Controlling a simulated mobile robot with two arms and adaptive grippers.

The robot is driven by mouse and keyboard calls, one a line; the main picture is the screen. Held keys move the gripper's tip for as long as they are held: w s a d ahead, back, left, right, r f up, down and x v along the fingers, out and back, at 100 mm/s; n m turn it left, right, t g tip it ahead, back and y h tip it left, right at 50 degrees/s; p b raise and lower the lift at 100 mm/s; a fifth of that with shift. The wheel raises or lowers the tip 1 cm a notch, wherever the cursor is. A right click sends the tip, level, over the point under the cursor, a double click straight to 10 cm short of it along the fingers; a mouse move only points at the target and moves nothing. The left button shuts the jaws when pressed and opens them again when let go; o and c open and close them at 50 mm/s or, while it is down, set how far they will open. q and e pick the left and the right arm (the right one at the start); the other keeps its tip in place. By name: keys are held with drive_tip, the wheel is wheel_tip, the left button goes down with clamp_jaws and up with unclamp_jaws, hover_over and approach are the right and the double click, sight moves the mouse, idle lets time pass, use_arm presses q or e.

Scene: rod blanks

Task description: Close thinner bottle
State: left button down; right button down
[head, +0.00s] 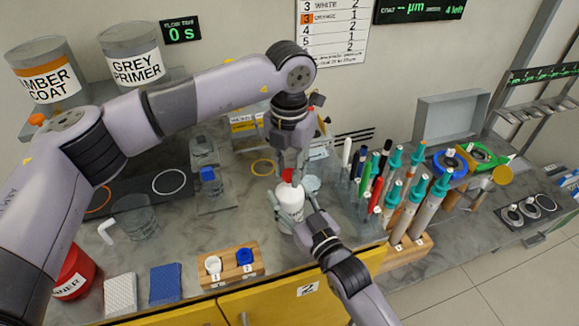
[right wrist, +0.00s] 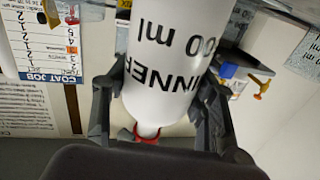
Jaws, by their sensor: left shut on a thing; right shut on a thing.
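The thinner bottle (head: 290,200) is white and upright over the counter in the head view. In the right wrist view it (right wrist: 170,60) appears upside down, with its label visible and its neck low in the picture. My right gripper (head: 301,222) is shut around the bottle's body from the front right. A red cap (head: 287,175) is at the top of the bottle. My left gripper (head: 289,165) comes down from above and is shut on this cap. The cap (right wrist: 147,137) meets the neck in the right wrist view; I cannot tell whether it is fully seated.
A wooden holder (head: 232,277) with a white and a blue cap stands front left. A blue-capped bottle (head: 211,182) and a glass beaker (head: 135,217) are to the left. Several teal-topped tubes (head: 412,195) crowd the right. A red container (head: 74,275) stands far left.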

use_arm(q)
drive_tip(key=m, duration=0.4)
drive_tip(key=shift+m, duration=0.3)
drive_tip(key=m, duration=0.3)
drive_tip(key=shift+m, duration=0.4)
drive_tip(key=c, duration=1.2)
unclamp_jaws()
drive_tip(key=shift+c, duration=0.2)
wheel_tip(320, 180, up, 12)
